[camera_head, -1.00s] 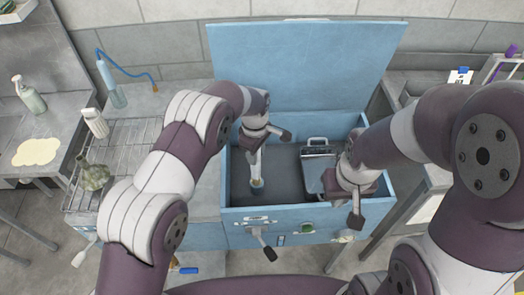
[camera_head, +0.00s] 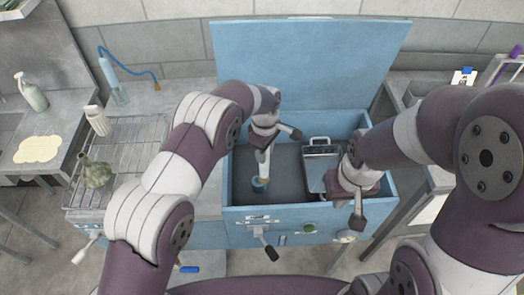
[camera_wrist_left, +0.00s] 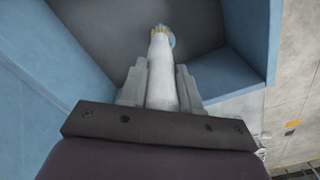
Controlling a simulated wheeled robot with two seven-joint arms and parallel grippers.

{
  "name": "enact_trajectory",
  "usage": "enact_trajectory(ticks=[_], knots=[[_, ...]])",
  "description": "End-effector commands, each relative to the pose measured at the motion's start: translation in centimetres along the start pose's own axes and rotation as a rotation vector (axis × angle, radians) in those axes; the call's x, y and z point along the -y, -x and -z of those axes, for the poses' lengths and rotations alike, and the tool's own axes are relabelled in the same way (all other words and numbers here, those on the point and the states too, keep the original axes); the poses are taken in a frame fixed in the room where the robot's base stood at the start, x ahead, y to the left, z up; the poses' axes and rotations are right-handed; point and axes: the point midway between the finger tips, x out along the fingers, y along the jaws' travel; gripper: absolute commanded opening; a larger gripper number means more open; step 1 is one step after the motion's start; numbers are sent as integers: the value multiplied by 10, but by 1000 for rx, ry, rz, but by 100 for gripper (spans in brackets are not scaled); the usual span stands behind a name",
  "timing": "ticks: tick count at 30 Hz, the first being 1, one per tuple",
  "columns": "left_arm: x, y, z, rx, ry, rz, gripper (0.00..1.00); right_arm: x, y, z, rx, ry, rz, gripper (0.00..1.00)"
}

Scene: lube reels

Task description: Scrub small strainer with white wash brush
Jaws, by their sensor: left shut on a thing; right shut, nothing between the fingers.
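My left gripper (camera_head: 264,146) points down into the open blue basin and is shut on the white wash brush (camera_head: 263,164). In the left wrist view the white handle (camera_wrist_left: 162,75) runs between the fingers and ends in tan bristles (camera_wrist_left: 158,29). A small light-blue rounded thing, seemingly the small strainer (camera_head: 260,187), is at the brush tip near the basin floor. It also shows in the left wrist view (camera_wrist_left: 173,40). The brush hides much of it, and contact is hard to tell. My right gripper (camera_head: 352,198) is at the basin's front right, shut and empty, its fingers mostly hidden.
The blue basin (camera_head: 340,215) has a raised lid (camera_head: 310,70) behind it. A grey metal container (camera_head: 316,170) stands inside, right of the brush. A wire rack (camera_head: 140,135) with a greenish flask (camera_head: 96,173) and a white bottle (camera_head: 98,120) is left. The basin's middle floor is clear.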

Motion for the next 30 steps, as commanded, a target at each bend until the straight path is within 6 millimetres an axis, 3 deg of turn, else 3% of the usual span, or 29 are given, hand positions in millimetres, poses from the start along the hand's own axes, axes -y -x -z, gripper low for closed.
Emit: enact_trajectory(ticks=[10,22,30], knots=[[23,2,28,0,1,5,0,0,8,1,0,0,0,0],[16,0,18,0,-1,1,0,0,4,0,0,0,0,0],[18,1,22,0,1,3,0,0,6,1,0,0,0,0]])
